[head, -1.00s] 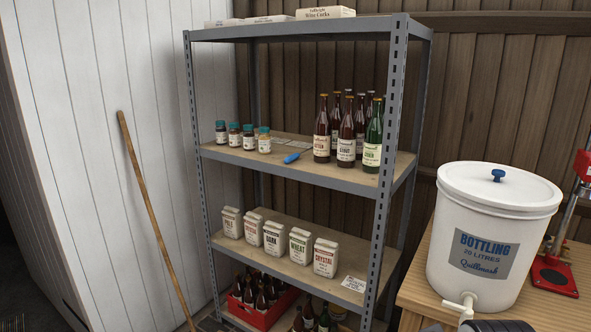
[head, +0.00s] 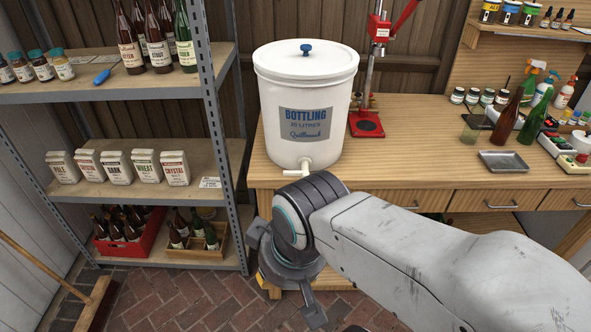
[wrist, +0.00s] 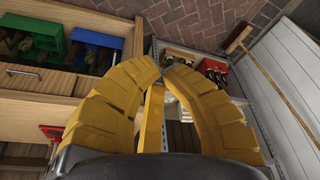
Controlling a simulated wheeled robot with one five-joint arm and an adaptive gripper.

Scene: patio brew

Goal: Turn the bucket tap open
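The white bottling bucket (head: 303,100) with its lid stands on the wooden bench in the head view. Its small white tap (head: 305,166) sticks out low on the front, over the bench's edge. The tap handle's angle is too small to tell. In the head view my wrist is in front of the bench, below and in front of the tap, with the fingertips hidden. I cannot make out the tap in the wrist view.
A grey metal shelf (head: 225,110) with bottles and bags stands left of the bench (head: 400,170). A red capper (head: 368,122) stands right of the bucket. A metal tray (head: 503,161) and bottles are farther right. A broom (head: 50,270) leans at the left. Brick floor is clear below.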

